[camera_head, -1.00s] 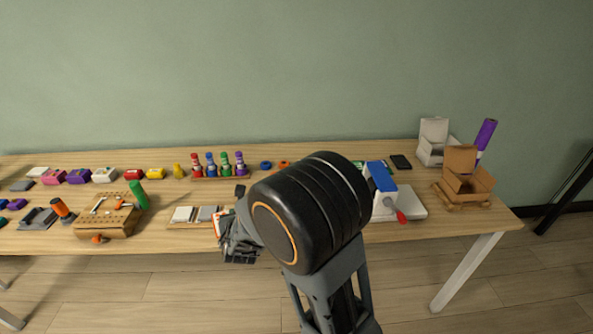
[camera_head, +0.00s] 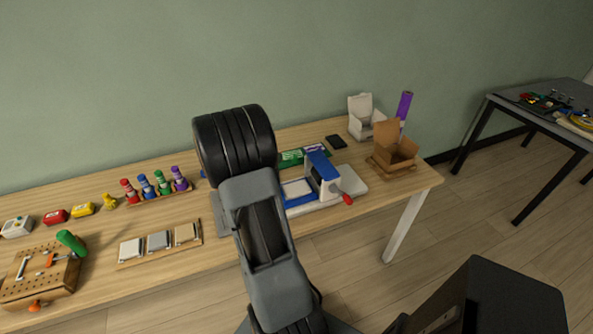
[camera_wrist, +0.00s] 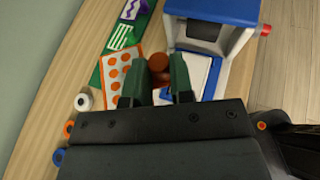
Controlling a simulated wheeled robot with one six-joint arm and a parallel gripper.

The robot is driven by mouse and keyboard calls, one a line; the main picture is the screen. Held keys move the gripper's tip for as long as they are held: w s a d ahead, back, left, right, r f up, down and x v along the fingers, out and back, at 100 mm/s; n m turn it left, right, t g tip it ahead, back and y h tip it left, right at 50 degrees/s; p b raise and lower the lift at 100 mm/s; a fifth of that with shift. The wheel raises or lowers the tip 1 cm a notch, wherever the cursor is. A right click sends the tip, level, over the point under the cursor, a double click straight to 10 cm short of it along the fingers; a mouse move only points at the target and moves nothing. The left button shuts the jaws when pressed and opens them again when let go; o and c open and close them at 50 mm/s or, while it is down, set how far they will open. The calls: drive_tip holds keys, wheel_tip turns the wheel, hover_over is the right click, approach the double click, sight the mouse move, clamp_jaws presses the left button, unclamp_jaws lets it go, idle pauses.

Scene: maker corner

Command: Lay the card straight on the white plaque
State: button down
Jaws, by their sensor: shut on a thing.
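My gripper (camera_wrist: 158,84) has green fingertips and is shut on a reddish-brown knob (camera_wrist: 158,61) in the wrist view. A white card with orange dots (camera_wrist: 114,74) lies beside and partly behind the left finger; I cannot tell whether the knob belongs to it. In the head view my arm hides the gripper and what it holds. A whitish square plaque (camera_head: 131,249) is leftmost on a wooden tray (camera_head: 128,265), beside a grey plaque (camera_head: 158,240) and a beige one (camera_head: 186,233).
The blue-and-white press (camera_head: 320,170) with a red handle stands close to my gripper. A green patterned strip (camera_head: 291,157) lies behind it. Bottles, a pegboard box (camera_head: 38,278) and an open cardboard box (camera_head: 394,153) also stand on the table. Bare wood surrounds the tray.

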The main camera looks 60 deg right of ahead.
drive_tip(key=s+d+m+g+y, duration=0.2)
drive_tip(key=s+m+g+y, duration=0.1)
drive_tip(key=s+m+g, duration=0.35)
drive_tip(key=shift+y, duration=0.3)
drive_tip(key=shift+s+a+f+b, duration=0.2)
drive_tip(key=shift+s+f+b, duration=0.1)
drive_tip(key=shift+f+b, duration=1.4)
drive_tip(key=shift+s+a+f+b, duration=0.3)
drive_tip(key=shift+f+b, duration=0.95)
drive_tip(key=shift+f, duration=0.85)
drive_tip(key=shift+s+a+f+b, duration=0.15)
drive_tip(key=shift+s+f+b, duration=0.15)
drive_tip(key=shift+f+b, duration=1.4)
drive_tip(key=shift+w+a+f+p, duration=0.1)
drive_tip(key=shift+f+p, duration=0.05)
drive_tip(key=shift+p, duration=0.45)
drive_tip(key=shift+f+b, duration=0.3)
drive_tip(key=shift+f, duration=0.25)
drive_tip(key=c, duration=0.9)
unclamp_jaws()
drive_tip(key=v, duration=1.4)
